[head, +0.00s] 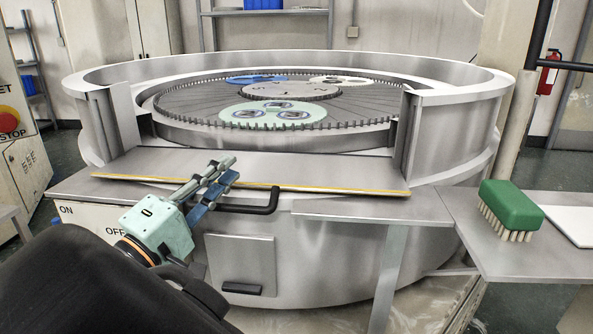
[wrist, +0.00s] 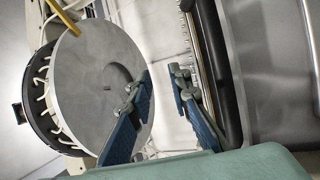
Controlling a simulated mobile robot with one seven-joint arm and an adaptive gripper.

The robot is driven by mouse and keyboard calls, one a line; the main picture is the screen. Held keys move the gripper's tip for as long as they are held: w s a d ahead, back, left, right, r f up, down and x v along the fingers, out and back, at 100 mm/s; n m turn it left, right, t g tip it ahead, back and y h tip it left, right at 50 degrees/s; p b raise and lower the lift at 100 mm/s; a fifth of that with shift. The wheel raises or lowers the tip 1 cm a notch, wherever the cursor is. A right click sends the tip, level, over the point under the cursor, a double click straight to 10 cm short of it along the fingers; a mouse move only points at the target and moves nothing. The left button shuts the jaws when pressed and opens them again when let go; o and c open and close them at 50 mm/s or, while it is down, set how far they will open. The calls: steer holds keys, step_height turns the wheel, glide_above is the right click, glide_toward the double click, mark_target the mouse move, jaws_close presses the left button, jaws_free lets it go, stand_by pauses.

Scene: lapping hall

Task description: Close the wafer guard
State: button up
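The wafer guard appears to be the grey metal panel (head: 310,171) folded down flat at the front opening of the round lapping machine. It has a yellow front edge and a black bar handle (head: 262,205) below that edge. The opening between the two upright posts stands uncovered. My gripper (head: 222,172) is over the left half of the panel, left of the handle's bend, and partly covers the handle's left end. In the wrist view my gripper (wrist: 157,82) has its two blue fingers apart with nothing between them. A dark bar (wrist: 212,75) runs just right of the fingers; I cannot tell whether they touch it.
The machine's toothed plate (head: 352,112) carries round carriers, one pale green (head: 273,116) with wafers. A side shelf (head: 490,240) at right holds a green brush (head: 510,207) and a white sheet (head: 575,223). A control cabinet with a red stop button (head: 8,119) stands at left.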

jaws_close()
steer(key=shift+c, duration=1.4)
jaws_free()
steer(key=o, duration=0.7)
steer(key=v, duration=1.2)
steer(key=shift+s, duration=0.1)
